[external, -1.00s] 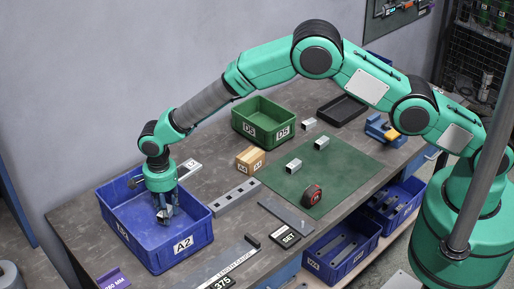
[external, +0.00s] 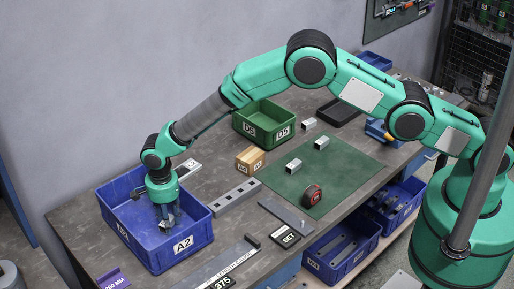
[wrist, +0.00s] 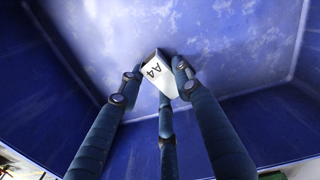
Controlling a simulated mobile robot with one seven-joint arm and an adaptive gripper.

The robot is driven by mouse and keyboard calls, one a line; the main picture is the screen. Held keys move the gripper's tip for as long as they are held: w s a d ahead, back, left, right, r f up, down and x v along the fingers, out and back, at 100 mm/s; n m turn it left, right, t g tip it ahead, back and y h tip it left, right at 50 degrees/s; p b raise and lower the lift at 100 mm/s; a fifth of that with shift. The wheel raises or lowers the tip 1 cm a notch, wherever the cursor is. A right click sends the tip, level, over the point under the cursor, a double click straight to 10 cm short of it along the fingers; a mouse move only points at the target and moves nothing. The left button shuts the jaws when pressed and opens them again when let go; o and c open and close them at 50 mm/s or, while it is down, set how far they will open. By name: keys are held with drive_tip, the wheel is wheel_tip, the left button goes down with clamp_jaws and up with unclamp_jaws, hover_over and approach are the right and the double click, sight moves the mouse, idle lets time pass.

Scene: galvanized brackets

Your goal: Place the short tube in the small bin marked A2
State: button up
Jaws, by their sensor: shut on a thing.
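The blue bin marked A2 (external: 203,236) stands at the left end of the bench, open at the top. My gripper (external: 167,220) is down inside it, below the rim. In the wrist view, the fingers of my gripper (wrist: 155,85) are shut around a small piece, the short tube (wrist: 153,78), with a pale face marked A4. Blue bin walls and floor surround it there. I cannot tell whether the tube touches the bin floor. In the external view the tube is mostly hidden by the fingers.
A grey block with holes (external: 235,197) lies right of the bin. Beyond are a cardboard box (external: 250,160), a green bin (external: 266,123) and a green mat (external: 335,172) with short metal pieces and a red tape measure (external: 312,195). A steel rule lies in front.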

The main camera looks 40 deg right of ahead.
drive_tip(key=shift+f, duration=0.15)
drive_tip(key=o, duration=1.2)
drive_tip(key=shift+r, duration=0.25)
drive_tip(key=shift+r+b, duration=0.3)
drive_tip(key=shift+r, duration=5.65)
